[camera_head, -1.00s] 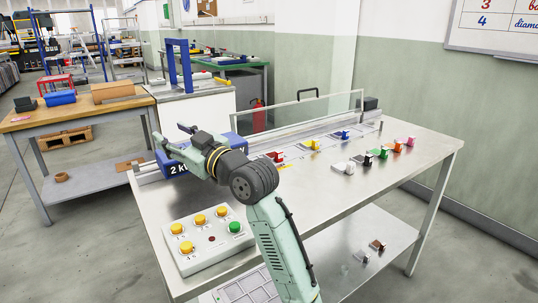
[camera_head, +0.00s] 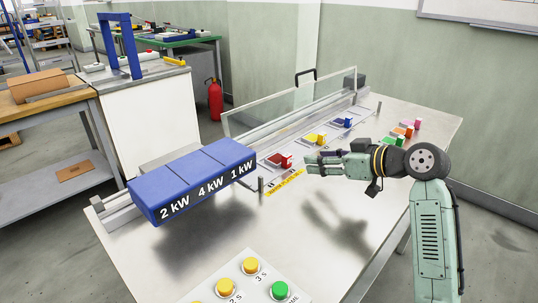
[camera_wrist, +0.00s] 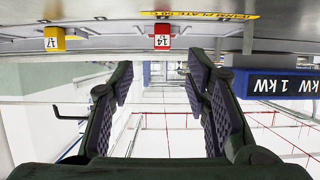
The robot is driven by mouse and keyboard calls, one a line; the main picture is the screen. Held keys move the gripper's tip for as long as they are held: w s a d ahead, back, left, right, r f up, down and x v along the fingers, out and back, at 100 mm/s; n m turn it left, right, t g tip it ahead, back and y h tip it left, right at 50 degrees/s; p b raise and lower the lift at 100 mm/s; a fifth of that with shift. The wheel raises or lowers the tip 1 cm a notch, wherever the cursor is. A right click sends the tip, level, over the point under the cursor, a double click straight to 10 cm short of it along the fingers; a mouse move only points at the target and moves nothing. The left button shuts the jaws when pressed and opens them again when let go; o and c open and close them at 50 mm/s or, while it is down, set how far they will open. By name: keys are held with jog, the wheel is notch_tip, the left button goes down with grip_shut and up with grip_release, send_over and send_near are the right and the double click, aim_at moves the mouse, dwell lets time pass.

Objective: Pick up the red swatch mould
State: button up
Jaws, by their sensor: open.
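The red swatch mould (camera_head: 285,160) sits on the plate strip along the back of the steel table, left of the yellow mould (camera_head: 318,139). In the wrist view, the red mould (camera_wrist: 162,40), with a white number label, shows at the top middle, beyond the gap between the fingers. My gripper (camera_head: 312,164) points left, just to the right of the red mould in the head view, and appears apart from it. In the wrist view, my gripper (camera_wrist: 160,76) is open, with nothing between its dark padded fingers.
A blue box block (camera_head: 195,180) marked in kW stands left of the red mould. A clear guard (camera_head: 290,103) runs behind the moulds. A blue mould (camera_head: 343,121) stands farther along. A button box (camera_head: 245,283) sits at the front. Bare steel lies between.

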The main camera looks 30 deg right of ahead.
aim_at(290, 157)
jog(key=p+x, duration=0.1)
jog(key=x, duration=0.4)
jog(key=p+x, duration=0.1)
jog(key=x, duration=0.1)
jog(key=p+x, duration=0.2)
jog(key=shift+w+a+r, duration=0.15)
jog(key=shift+w+a, duration=0.05)
jog(key=shift+a, duration=0.05)
jog(key=shift+w+a+f, duration=0.1)
jog(key=shift+w+f, duration=0.2)
jog(key=shift+w, duration=0.05)
grip_shut()
